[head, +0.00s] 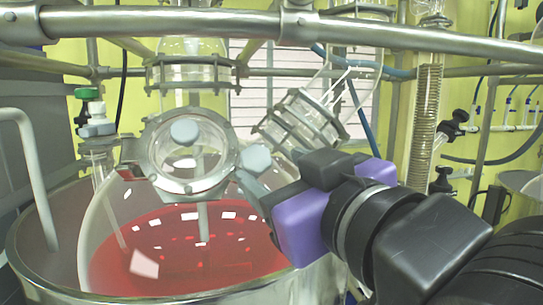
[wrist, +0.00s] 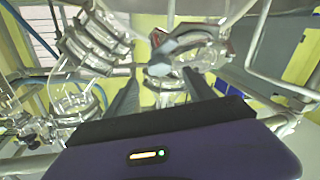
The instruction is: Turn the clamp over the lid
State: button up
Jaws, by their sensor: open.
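The lid (head: 178,165) is a round glass port in a metal ring on top of the glass reactor, with a grey knob (head: 184,131) at its upper edge. A grey clamp knob (head: 255,158) sits at the ring's right side. My gripper (head: 262,180) is at this right side, close to the clamp; whether it touches is unclear. In the wrist view the two dark fingers of my gripper (wrist: 165,88) stand apart, with grey clamp and ring parts (wrist: 183,42) beyond and between them. Nothing is visibly held.
The glass reactor vessel (head: 120,225) holds red liquid inside a metal jacket (head: 35,262). A metal rail (head: 190,22) crosses above. A clamped glass neck (head: 295,125) stands right of the lid, another (head: 190,70) behind it. A green-capped fitting (head: 88,95) is at left.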

aim_at(258, 160)
jog(key=p+x, duration=0.1)
jog(key=x, duration=0.6)
jog(key=shift+w+a, duration=0.1)
jog(key=shift+w, duration=0.1)
jog(key=c, duration=1.4)
jog(key=shift+o, duration=0.2)
